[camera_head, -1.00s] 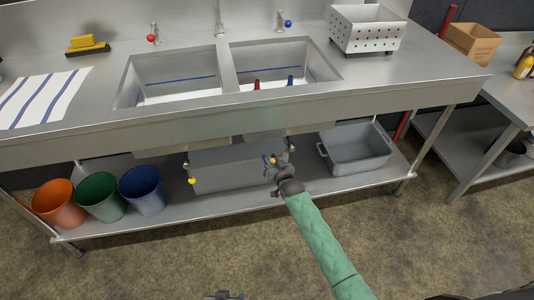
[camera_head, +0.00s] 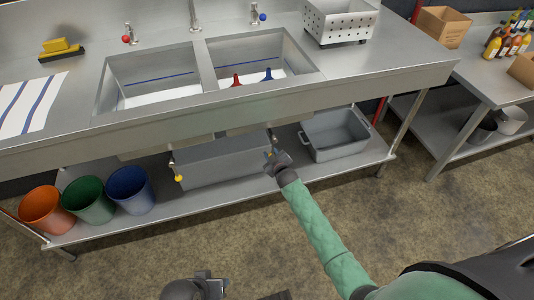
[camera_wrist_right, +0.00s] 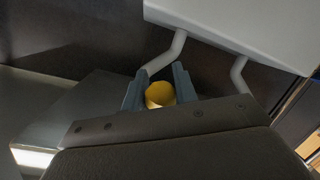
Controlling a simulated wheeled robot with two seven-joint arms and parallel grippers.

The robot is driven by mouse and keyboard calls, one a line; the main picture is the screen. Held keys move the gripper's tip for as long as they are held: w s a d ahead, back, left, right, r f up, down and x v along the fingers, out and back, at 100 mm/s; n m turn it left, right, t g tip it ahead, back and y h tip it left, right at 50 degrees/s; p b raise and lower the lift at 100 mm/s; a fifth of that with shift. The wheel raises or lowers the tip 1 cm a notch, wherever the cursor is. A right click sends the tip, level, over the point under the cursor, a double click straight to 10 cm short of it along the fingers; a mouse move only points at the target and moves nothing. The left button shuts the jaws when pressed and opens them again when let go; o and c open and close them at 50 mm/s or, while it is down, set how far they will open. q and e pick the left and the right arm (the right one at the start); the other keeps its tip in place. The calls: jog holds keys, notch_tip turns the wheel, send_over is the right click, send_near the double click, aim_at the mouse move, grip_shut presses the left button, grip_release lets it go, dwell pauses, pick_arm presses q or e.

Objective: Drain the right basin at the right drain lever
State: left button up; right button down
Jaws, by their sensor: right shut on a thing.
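The right basin (camera_head: 300,62) is sunk in the steel counter, with a blue line on its inner wall and a light bottom. The right drain lever (camera_head: 271,140) hangs under it and ends in a yellow knob, which shows in the right wrist view (camera_wrist_right: 160,94). My right gripper (camera_head: 273,157) is at the lever, under the counter's front edge. In the wrist view its two fingers (camera_wrist_right: 158,90) are shut on the yellow knob, one on each side. My left gripper (camera_head: 212,284) is at the bottom of the head view, away from the counter; its jaws are unclear.
The left drain lever's yellow knob (camera_head: 179,178) hangs to the left. A grey tub (camera_head: 335,138) and several coloured buckets, such as the blue bucket (camera_head: 131,190), stand on the lower shelf. A red object (camera_head: 237,80) and a blue object (camera_head: 268,75) are in the right basin.

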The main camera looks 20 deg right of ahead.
pick_arm(q)
jog(key=shift+a+r, duration=0.1)
pick_arm(e)
jog(key=shift+d+n, duration=0.3)
pick_arm(q)
jog(key=shift+s, duration=0.1)
pick_arm(e)
jog(key=c, duration=1.1)
grip_release()
jog(key=shift+d, duration=0.1)
jog(key=shift+s, duration=0.55)
pick_arm(q)
jog(key=shift+x, duration=0.85)
pick_arm(e)
jog(key=v, duration=0.6)
jog(key=shift+s+r, duration=0.25)
jog(key=shift+s, duration=0.1)
